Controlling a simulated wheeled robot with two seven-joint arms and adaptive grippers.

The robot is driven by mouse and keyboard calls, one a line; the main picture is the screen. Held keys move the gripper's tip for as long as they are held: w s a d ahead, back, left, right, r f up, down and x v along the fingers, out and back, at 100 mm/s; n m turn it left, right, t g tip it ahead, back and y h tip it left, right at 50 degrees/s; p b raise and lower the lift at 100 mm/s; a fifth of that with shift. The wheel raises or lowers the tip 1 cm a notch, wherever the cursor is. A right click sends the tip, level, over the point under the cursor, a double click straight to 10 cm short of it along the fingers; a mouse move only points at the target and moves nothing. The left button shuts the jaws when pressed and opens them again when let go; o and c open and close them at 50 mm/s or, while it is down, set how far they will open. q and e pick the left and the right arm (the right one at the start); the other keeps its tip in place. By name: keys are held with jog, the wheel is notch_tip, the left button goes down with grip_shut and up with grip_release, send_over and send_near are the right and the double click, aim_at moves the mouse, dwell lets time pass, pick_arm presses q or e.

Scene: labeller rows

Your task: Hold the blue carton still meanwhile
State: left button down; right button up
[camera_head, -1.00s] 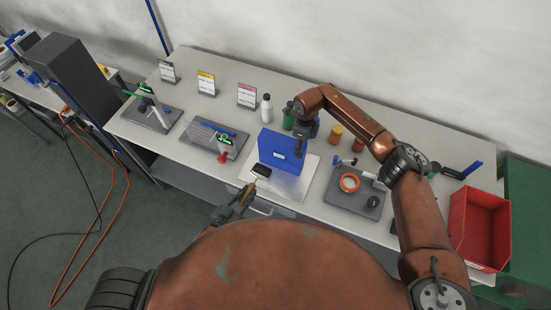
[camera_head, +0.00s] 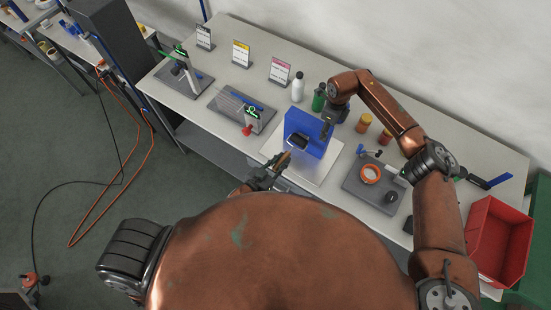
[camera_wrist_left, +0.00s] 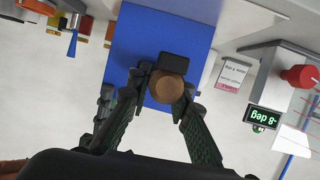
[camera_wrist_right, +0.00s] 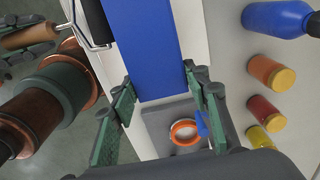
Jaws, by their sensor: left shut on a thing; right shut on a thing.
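The blue carton (camera_head: 317,124) stands upright on a pale board (camera_head: 327,166) at the middle of the bench. My right gripper (camera_head: 327,128) is shut on it, with a finger on either side of the blue carton (camera_wrist_right: 150,45) in the right wrist view. My left gripper (camera_head: 270,170) is shut on a hand roller (camera_head: 298,142) with a wooden handle. The black roller head (camera_wrist_left: 175,62) is in front of the carton's face in the left wrist view; I cannot tell whether it touches. The roller hides part of that face.
A grey plate with an orange tape ring (camera_head: 370,174) lies right of the carton. A white bottle (camera_head: 298,88), a green bottle (camera_head: 319,98) and jars (camera_head: 363,123) stand behind. A labelling stand (camera_head: 250,112) is to the left, a red bin (camera_head: 497,238) far right.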

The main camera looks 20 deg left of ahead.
pick_arm(q)
jog(key=s+d, duration=0.1)
jog(key=d, duration=0.3)
jog(key=w+a, duration=0.2)
jog(key=a, duration=0.4)
jog(key=shift+a, duration=0.4)
jog(key=shift+w+d, duration=0.1)
jog(key=shift+w, duration=0.3)
dwell(0.6)
jog(key=shift+d, duration=0.1)
jog(key=shift+s+d, duration=1.05)
jog(key=shift+d, duration=2.15)
jog(key=w+a, duration=0.2)
jog(key=a, duration=0.4)
jog(key=shift+a, duration=0.3)
